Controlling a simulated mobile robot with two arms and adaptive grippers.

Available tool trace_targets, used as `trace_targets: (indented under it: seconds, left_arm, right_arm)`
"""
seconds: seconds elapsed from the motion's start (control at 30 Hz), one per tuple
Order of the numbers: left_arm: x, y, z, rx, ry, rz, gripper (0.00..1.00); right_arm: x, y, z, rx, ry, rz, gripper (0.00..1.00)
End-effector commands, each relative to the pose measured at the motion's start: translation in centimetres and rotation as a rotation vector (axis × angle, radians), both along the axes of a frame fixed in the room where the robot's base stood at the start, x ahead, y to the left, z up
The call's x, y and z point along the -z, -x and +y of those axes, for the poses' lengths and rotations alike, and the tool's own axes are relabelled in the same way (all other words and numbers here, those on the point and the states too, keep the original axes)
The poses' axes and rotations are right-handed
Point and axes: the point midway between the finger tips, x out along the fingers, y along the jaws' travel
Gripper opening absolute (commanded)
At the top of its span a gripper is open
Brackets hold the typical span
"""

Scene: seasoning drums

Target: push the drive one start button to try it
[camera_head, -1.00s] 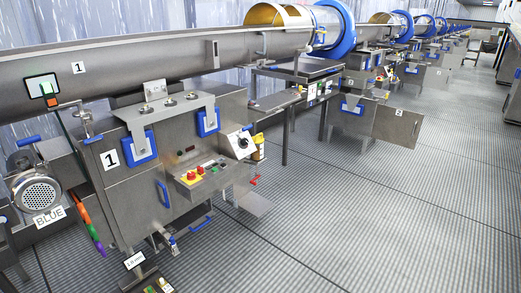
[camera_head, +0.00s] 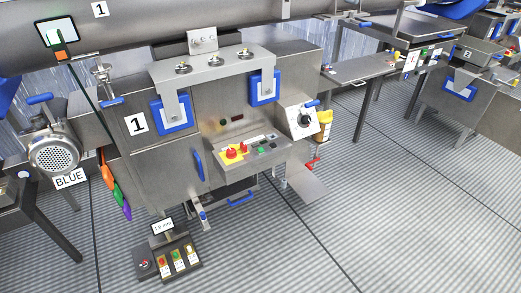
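The machine labelled 1 (camera_head: 136,124) stands in the middle of the view. On its front is a sloped control panel (camera_head: 249,149) with a red knob on a yellow plate (camera_head: 235,153), and small green and black buttons to the right of it. Lower down, near the floor, is a second small control box (camera_head: 172,262) with a red, a green and a yellow-marked control in a row and a round dial at its left. A small display reading about "1.0 mm" (camera_head: 163,226) stands above that box. The button labels are too small to read. Neither gripper is in view.
A motor with a round grille (camera_head: 54,153) and a BLUE sign (camera_head: 70,179) are at the left. Coloured tools (camera_head: 114,187) hang beside the machine. Machine 2 (camera_head: 467,86) stands at the right.

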Motion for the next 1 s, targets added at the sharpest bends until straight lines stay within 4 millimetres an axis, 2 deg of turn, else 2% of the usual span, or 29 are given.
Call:
trace_targets:
  seconds: [0.13, 0.4, 0.5, 1.0]
  left_arm:
    - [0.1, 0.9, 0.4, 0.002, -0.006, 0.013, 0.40]
    - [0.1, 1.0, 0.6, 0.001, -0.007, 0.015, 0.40]
    - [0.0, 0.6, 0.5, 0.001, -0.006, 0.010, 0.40]
    - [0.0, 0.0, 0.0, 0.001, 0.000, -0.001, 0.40]
  right_arm:
    - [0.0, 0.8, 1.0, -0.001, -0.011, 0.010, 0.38]
    - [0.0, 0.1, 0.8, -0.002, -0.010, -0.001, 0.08]
    - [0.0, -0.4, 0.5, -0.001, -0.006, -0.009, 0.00]
    - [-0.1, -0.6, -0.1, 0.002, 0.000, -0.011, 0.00]
